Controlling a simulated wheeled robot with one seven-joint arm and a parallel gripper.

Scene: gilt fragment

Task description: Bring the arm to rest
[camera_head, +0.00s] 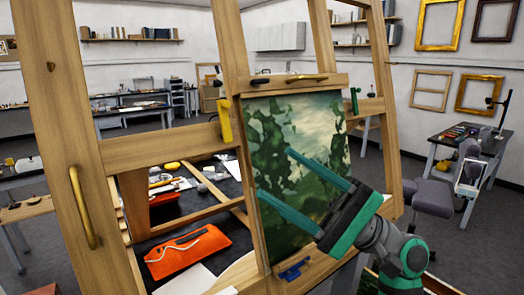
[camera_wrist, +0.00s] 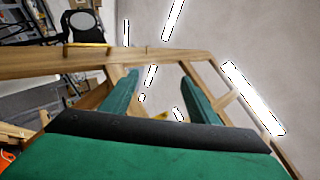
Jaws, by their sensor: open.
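My gripper (camera_head: 275,174) is in the head view, right of centre, with its two long teal fingers spread apart and nothing between them. It reaches up and left from my grey and green arm. In that view it overlaps a green landscape painting (camera_head: 318,118) standing on a wooden easel (camera_head: 237,40). I cannot tell whether the fingers touch the canvas. In the wrist view the two fingers of my gripper (camera_wrist: 160,88) also stand apart, with wooden beams (camera_wrist: 145,62) and the bright ceiling beyond them.
A large wooden frame with a brass handle (camera_head: 84,206) stands at the left. Behind it a dark table holds an orange pouch (camera_head: 187,251) and several small items. A stool (camera_head: 432,193) and a dark worktable (camera_head: 465,138) are at the right. Grey floor shows between them.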

